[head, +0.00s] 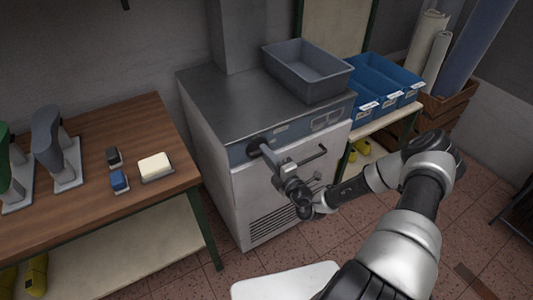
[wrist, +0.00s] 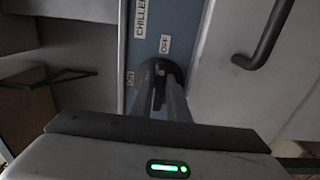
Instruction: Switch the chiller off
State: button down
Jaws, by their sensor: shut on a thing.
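The chiller (head: 278,195) is a steel-topped cabinet with a blue-grey front panel, a white door and a vent grille. Its dark round knob (head: 256,144) sits on the front panel at the left. In the wrist view the knob (wrist: 176,70) is beside an OFF label (wrist: 164,44) and an ON label (wrist: 130,78), under a CHILLER label (wrist: 140,18). My gripper (head: 267,152) reaches the knob from the front. In the wrist view my gripper (wrist: 161,78) is shut on the knob's grip. The fingers hide much of the knob, so I cannot tell its setting.
A dark door handle (head: 309,159) sticks out right of the knob. A grey bin (head: 306,80) stands on the chiller. A wooden bench (head: 95,135) with shoe lasts (head: 54,150) and small blocks is at the left. Blue bins (head: 383,85) stand at the right.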

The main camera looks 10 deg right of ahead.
dwell(0.4)
jog(key=c, duration=1.7)
grip_release()
jog(key=shift+s, duration=0.1)
jog(key=v, duration=1.7)
jog(key=shift+s, duration=0.15)
